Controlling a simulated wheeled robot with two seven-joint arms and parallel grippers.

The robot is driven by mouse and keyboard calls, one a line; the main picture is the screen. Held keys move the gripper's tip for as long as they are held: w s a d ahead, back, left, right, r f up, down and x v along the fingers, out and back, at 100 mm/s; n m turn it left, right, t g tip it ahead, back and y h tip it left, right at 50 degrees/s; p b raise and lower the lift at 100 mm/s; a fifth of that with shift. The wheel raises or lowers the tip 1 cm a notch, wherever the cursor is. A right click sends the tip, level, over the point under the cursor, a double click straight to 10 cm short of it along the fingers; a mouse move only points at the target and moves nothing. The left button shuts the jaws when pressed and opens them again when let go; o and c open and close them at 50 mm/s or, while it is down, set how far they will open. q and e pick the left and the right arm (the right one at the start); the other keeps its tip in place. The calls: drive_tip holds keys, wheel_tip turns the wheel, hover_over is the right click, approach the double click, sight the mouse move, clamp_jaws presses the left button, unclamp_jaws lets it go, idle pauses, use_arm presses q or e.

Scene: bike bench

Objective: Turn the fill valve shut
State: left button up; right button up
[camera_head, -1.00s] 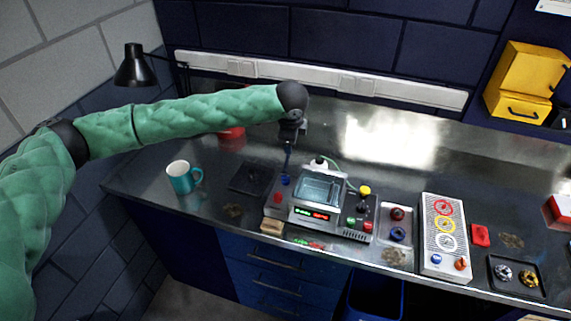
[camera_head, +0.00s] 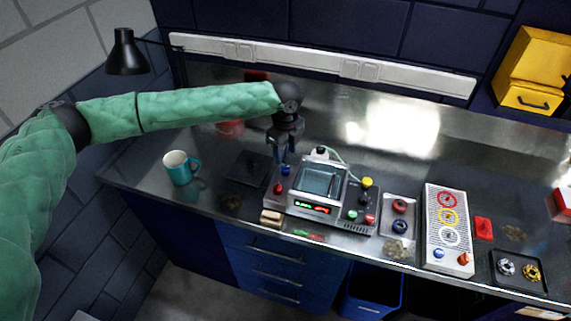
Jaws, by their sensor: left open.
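A grey bench device (camera_head: 320,208) with a clear-topped tank (camera_head: 321,181) and a lit red and green display sits on the metal bench. Several coloured knobs are on it: a blue knob (camera_head: 285,170) at its back left, a red knob (camera_head: 278,188) at the left edge, and a yellow knob (camera_head: 367,183) at the right. No label tells me which one is the fill valve. My left gripper (camera_head: 281,160) points down with its fingers apart, just above or behind the blue knob. I cannot tell whether it touches the knob. My right gripper is out of view.
A teal mug (camera_head: 180,168) and a dark flat pad (camera_head: 249,169) are to the left. Right of the device are a small tray with two knobs (camera_head: 399,215), a ringed panel (camera_head: 447,228) and a black tray (camera_head: 519,272). A desk lamp (camera_head: 124,52) stands at the back left.

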sight(285, 167)
use_arm(q)
wheel_tip(285, 167, down, 5)
drive_tip(key=p, duration=0.3)
drive_tip(key=shift+s+f, duration=0.1)
drive_tip(key=shift+s, duration=0.05)
drive_tip(key=shift+f, duration=0.6)
drive_tip(key=c, duration=1)
